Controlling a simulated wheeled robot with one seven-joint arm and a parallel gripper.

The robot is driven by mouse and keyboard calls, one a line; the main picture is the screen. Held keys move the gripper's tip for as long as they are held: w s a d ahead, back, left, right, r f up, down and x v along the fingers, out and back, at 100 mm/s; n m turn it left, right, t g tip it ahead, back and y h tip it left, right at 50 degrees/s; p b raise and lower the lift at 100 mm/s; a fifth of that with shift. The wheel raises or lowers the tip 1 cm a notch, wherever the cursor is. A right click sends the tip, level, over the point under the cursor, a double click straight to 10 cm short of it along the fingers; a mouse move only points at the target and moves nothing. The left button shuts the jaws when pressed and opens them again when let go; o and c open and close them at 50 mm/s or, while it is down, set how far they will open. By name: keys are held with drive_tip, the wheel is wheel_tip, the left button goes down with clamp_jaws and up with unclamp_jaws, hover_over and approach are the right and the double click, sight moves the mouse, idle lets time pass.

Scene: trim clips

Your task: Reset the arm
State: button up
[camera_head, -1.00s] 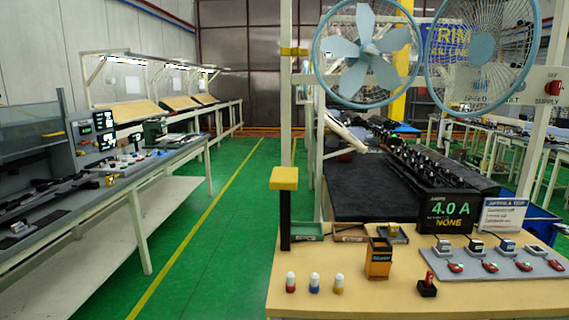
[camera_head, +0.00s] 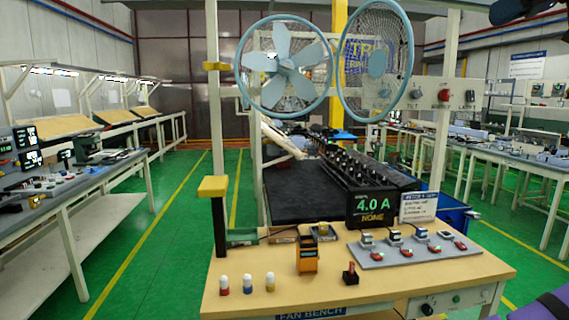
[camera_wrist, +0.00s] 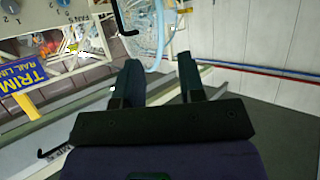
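My gripper (camera_wrist: 158,68) shows in the wrist view, with its two dark fingers apart and nothing between them. It is open. Beyond the fingertips, the pale blue guard of a fan (camera_wrist: 150,40) shows, apart from the fingers as far as I can tell. The gripper cannot be made out in the head view. Dark parts at that view's top right corner and bottom right edge look like pieces of my own arm.
The fan bench (camera_head: 400,285) stands ahead with small capped bottles, an orange device (camera_head: 307,255) and a clip board (camera_head: 425,252). A fan (camera_head: 283,62) hangs above it. Green floor (camera_head: 170,260) is clear at left. A workbench (camera_head: 70,190) lines the left side.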

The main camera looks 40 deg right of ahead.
drive_tip(key=w+a+f+g, duration=0.1)
drive_tip(key=w+a+f, duration=0.25)
drive_tip(key=a, duration=0.55)
drive_tip(key=w+a+f+g, duration=0.1)
drive_tip(key=w+a+f, duration=0.25)
drive_tip(key=a, duration=0.65)
drive_tip(key=w+a+f+g, duration=0.1)
drive_tip(key=w+a+f, duration=0.25)
drive_tip(key=a, duration=0.55)
drive_tip(key=a+f+m+g+h, duration=0.1)
drive_tip(key=a+f, duration=0.4)
drive_tip(key=f, duration=0.3)
drive_tip(key=w+a+f+m+g+h, duration=0.1)
drive_tip(key=a+f+g, duration=0.1)
drive_tip(key=a+f, duration=0.3)
drive_tip(key=w+a+f+g+h, duration=0.1)
drive_tip(key=a+f, duration=0.4)
drive_tip(key=f, duration=0.8)
drive_tip(key=shift+m, duration=0.4)
drive_tip(key=shift+r, duration=0.1)
